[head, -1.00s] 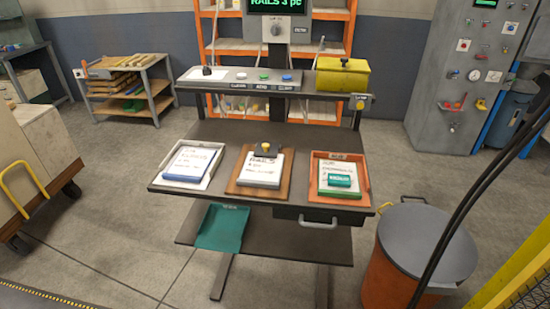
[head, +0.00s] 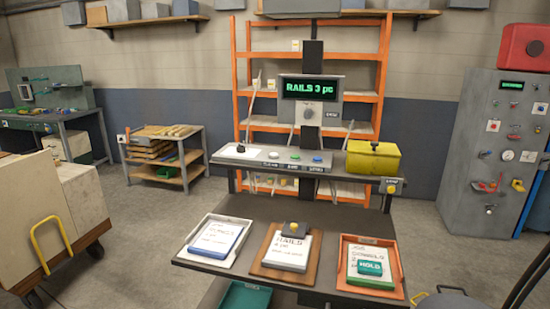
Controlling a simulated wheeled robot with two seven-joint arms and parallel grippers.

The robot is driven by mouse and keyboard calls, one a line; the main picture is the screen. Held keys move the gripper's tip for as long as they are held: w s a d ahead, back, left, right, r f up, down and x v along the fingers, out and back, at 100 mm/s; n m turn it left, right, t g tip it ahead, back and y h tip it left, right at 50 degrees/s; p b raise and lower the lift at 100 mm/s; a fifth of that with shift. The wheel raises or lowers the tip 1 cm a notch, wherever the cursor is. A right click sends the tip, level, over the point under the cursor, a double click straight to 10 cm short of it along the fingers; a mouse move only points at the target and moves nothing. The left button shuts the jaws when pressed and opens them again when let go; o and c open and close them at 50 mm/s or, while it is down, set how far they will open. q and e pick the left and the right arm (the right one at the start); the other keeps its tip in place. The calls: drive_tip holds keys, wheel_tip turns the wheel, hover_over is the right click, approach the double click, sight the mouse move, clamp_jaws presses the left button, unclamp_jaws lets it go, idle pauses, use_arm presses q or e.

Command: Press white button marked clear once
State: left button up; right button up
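A white button (head: 273,155) sits on the grey control panel (head: 257,163) on the upper shelf of the workstation. A green button (head: 294,156) and a blue button (head: 317,158) are in a row to its right. Small labels run along the panel's front edge, too small to read surely. Above the panel, a display (head: 310,88) reads "RAILS 3 pc" in green, with a grey knob (head: 308,113) below it. Neither of my grippers shows in the head view.
A yellow box (head: 373,158) stands right of the panel. Below, a white tray (head: 191,256), a brown clipboard (head: 258,269) and an orange tray (head: 399,266) hold cards. A cart (head: 75,218) stands left and a grey cabinet (head: 466,150) right.

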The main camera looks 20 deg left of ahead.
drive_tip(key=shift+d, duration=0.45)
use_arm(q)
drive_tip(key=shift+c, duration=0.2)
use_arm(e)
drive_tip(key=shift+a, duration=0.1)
